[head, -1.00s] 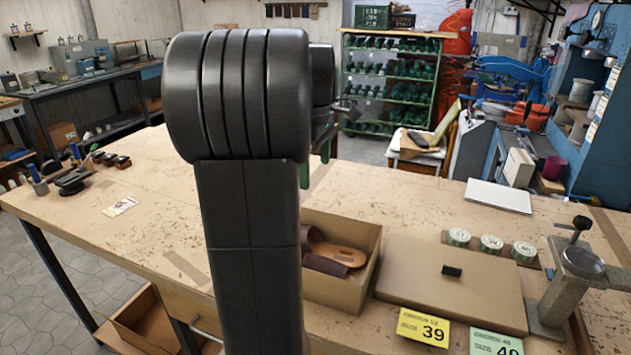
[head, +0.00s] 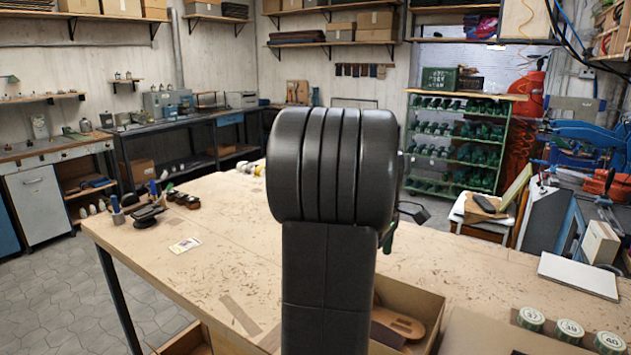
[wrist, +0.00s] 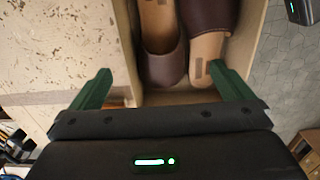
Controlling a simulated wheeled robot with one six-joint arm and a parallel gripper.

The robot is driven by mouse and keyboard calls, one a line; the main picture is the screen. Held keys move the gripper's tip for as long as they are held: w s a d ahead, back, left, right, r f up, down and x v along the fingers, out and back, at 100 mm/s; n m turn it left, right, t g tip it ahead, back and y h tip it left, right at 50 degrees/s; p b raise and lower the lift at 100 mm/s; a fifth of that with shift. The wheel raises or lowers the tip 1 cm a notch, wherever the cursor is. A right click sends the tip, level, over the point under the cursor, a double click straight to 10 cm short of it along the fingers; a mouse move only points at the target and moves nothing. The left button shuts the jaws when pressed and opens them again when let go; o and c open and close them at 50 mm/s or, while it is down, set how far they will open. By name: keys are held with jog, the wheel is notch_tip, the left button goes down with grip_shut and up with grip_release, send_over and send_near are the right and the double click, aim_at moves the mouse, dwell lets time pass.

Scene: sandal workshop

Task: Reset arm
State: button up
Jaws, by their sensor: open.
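My gripper (wrist: 163,90) is open in the wrist view, its two green fingers spread wide with nothing between them. Beyond the fingers, a pair of brown sandals (wrist: 163,66) lies in an open cardboard box (wrist: 125,45). In the head view my raised arm fills the middle and hides most of my gripper; only a bit of green (head: 388,240) shows at its right side. The box (head: 425,305) shows behind my arm on the workbench, with a sandal (head: 400,322) in it.
A card (head: 185,245) and dark tools (head: 148,214) lie at the left. A green rack (head: 455,145) stands behind.

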notch_tip(320, 180, down, 4)
dwell(0.4)
jog(key=shift+f, duration=0.1)
